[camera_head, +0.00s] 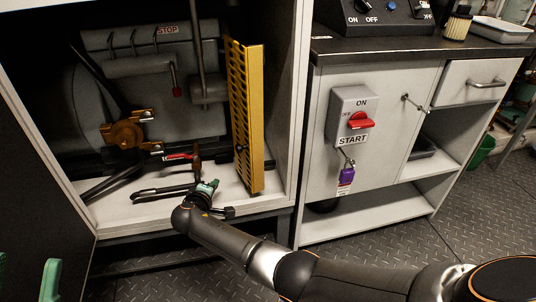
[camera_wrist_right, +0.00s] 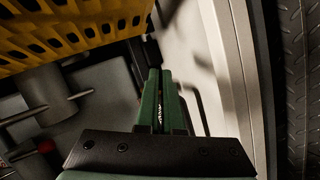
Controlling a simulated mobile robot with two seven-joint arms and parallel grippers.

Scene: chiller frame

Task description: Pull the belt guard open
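The belt guard (camera_head: 247,115) is a yellow slotted panel standing upright inside the open cabinet, near its right wall. In the right wrist view the yellow guard (camera_wrist_right: 75,28) fills the upper left, beside the fingers and apart from them. My right gripper (camera_head: 208,188) is low in the cabinet opening, left of the guard's lower end. My left gripper (camera_head: 26,275) shows only as two green fingertips, spread apart, at the bottom left corner.
Behind the guard are a grey drum, pipes and a brass-coloured valve (camera_head: 125,133). The cabinet's white right wall (camera_head: 285,90) is close to the guard. A red START switch (camera_head: 360,120) and a purple padlock (camera_head: 347,175) are on the neighbouring cabinet. The floor in front is clear.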

